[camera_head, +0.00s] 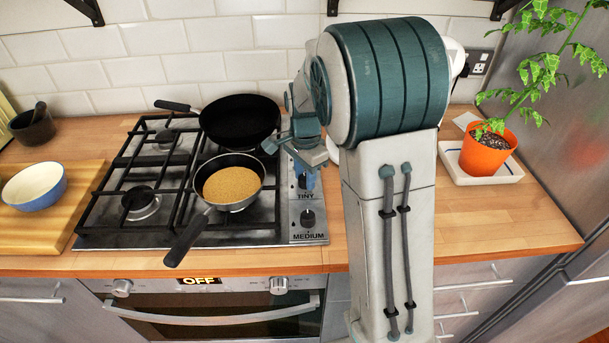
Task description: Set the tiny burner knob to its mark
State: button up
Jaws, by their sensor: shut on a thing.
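The hob (265,238) has a knob panel on its right side. The word TINY (306,196) is printed below the tiny burner knob, which is mostly covered by my gripper (305,180). The gripper reaches down from the far side of my arm, its blue fingertips shut on the tiny burner knob. The knob's pointer and its mark are hidden, so I cannot tell its angle. A black knob (308,218) labelled MEDIUM sits just in front, clear of the gripper.
A pan of yellowish food (232,186) and an empty black pan (240,120) stand on the hob, left of my gripper. A white-and-blue bowl (35,188) is on a board at the left. A potted plant (487,153) stands right of my arm. The right worktop's front is clear.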

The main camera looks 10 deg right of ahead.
jog(key=shift+m, duration=1.2)
jog(key=shift+f, duration=0.25)
jog(key=shift+m, duration=0.6)
jog(key=o, duration=0.9)
jog(key=shift+r, duration=0.1)
